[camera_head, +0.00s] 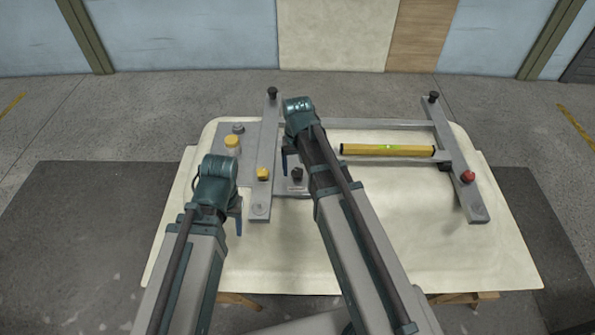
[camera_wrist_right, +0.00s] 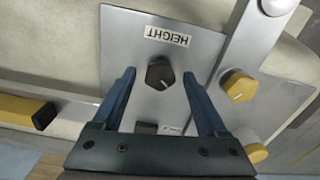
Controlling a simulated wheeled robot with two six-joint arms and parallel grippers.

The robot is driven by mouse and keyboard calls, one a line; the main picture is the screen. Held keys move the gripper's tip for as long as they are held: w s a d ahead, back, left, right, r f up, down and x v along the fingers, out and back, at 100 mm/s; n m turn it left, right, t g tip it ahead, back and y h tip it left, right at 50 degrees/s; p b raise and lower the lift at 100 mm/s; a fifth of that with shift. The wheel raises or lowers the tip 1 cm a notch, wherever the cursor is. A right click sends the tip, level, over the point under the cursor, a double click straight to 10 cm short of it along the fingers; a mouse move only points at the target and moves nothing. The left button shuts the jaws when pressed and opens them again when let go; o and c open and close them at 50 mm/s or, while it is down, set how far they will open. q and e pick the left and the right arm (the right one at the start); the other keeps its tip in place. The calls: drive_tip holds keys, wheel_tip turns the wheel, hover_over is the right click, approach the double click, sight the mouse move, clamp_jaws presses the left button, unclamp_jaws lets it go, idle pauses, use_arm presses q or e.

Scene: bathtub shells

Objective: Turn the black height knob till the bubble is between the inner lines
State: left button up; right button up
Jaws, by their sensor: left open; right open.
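The black height knob (camera_wrist_right: 160,73) sits on a metal plate beside a label reading HEIGHT (camera_wrist_right: 167,36). It also shows in the head view (camera_head: 297,174), just by my right gripper. My right gripper (camera_wrist_right: 160,85) is open, with its blue fingers on either side of the knob; I cannot tell whether they touch it. The yellow spirit level (camera_head: 388,150) lies across the frame at the right, with a green vial (camera_head: 387,147). The bubble is too small to place against the lines. My left gripper (camera_head: 238,222) hangs over the left part of the shell, mostly hidden by its arm.
A yellow knob (camera_head: 263,173) is on the left bar and a red knob (camera_head: 468,176) on the right bar. Black knobs (camera_head: 272,92) (camera_head: 434,97) top the far bar ends. A yellow cap (camera_head: 232,142) stands at the left. The shell's front right (camera_head: 440,245) is clear.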

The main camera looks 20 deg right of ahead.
clamp_jaws()
drive_tip(key=shift+m, duration=1.6)
unclamp_jaws()
drive_tip(key=shift+r, duration=0.1)
